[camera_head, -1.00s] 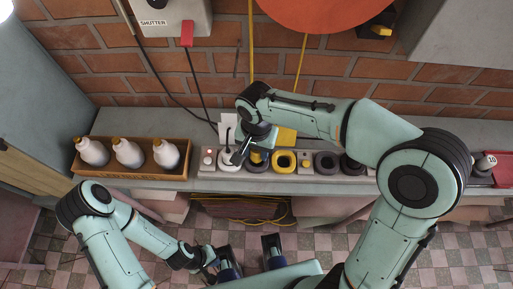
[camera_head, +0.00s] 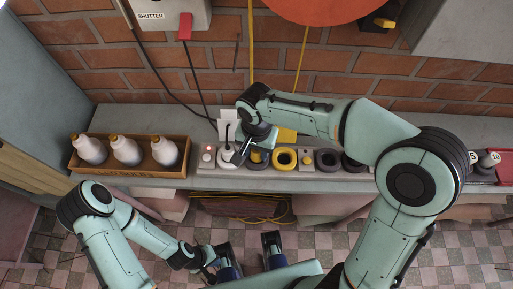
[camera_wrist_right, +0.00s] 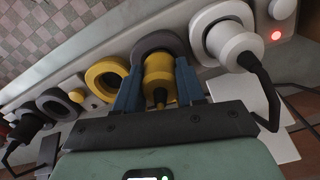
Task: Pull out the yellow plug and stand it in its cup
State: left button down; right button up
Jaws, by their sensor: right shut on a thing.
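The yellow plug (camera_wrist_right: 158,78) is between the blue fingers of my right gripper (camera_wrist_right: 158,92), which is shut on it. The plug stands at a dark grey ring (camera_wrist_right: 160,42); I cannot tell how deep it sits. In the head view the plug (camera_head: 256,157) is partly hidden by my right gripper (camera_head: 243,153). An empty yellow ring-shaped cup (camera_head: 285,159) is just to the right of it. It also shows in the right wrist view (camera_wrist_right: 91,76). My left gripper (camera_head: 215,262) is low in front of the bench, its fingers unclear.
A white plug (camera_wrist_right: 233,45) in a white ring stands close beside my right gripper, near a lit red lamp (camera_wrist_right: 277,36). More dark rings (camera_head: 327,160) lie to the right. A wooden box (camera_head: 125,171) with white bottles stands on the bench's left.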

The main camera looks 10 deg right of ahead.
jog(key=shift+f, duration=0.2)
jog(key=o, duration=1.1)
jog(key=shift+o, duration=0.2)
notch_tip(320, 180, up, 13)
jog(key=p, duration=0.2)
jog(key=shift+r, duration=0.2)
